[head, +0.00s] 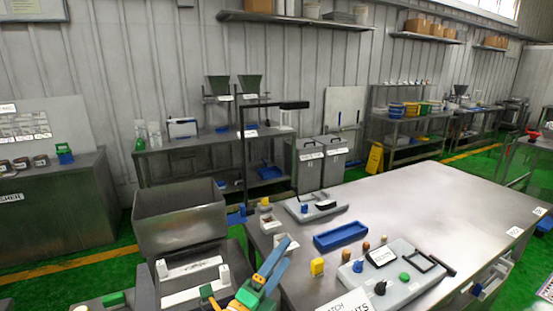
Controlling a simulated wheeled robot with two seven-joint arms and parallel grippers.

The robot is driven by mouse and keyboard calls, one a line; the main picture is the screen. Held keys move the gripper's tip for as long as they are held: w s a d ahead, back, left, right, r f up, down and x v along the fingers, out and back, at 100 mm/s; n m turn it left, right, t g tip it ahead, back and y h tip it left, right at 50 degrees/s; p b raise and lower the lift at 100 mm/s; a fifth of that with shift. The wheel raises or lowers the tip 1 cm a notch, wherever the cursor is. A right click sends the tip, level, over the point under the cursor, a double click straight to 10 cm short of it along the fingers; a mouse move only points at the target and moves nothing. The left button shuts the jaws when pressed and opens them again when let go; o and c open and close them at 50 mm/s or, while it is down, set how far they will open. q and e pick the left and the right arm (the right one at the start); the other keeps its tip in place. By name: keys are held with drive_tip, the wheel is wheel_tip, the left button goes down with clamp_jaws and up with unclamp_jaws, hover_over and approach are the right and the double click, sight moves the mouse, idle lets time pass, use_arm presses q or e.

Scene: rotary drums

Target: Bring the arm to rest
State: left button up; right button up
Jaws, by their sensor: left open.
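My left gripper (276,264) is at the bottom centre of the head view, with blue fingers and a yellow-orange base. It is open, and I see nothing held between its fingers. It is in front of the left edge of the steel table (420,200), as seen in the picture; I cannot tell its exact height or whether it touches anything. My right gripper is not in view.
A steel bin (180,213) stands left. The table's right part is mostly clear.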

use_arm(q)
drive_tip(key=s+a+f+n+g+y, duration=0.2)
drive_tip(key=s+a+f+n+y, duration=0.35)
drive_tip(key=a+f+n, duration=0.3)
drive_tip(key=s+a+f+n+g+y, duration=0.35)
drive_tip(key=a+f+n+y, duration=0.3)
drive_tip(key=n, duration=0.35)
drive_tip(key=s+a+f+n+g+h, duration=0.1)
drive_tip(key=s+f+n+g, duration=0.25)
drive_tip(key=s, duration=0.65)
drive_tip(key=s+a+f+n+g, duration=0.2)
drive_tip(key=s+f+g, duration=0.3)
drive_tip(key=s, duration=0.5)
wheel_tip(320, 180, down, 21)
drive_tip(key=s+g+b, duration=0.1)
drive_tip(key=s+b, duration=0.1)
drive_tip(key=b, duration=0.4)
drive_tip(key=s+a+f+g+b, duration=0.1)
drive_tip(key=s+f+b, duration=0.3)
drive_tip(key=s+f, duration=0.8)
wheel_tip(320, 180, down, 4)
drive_tip(key=shift+s+a+r, duration=0.1)
drive_tip(key=shift+s+a, duration=0.1)
drive_tip(key=shift+a, duration=0.35)
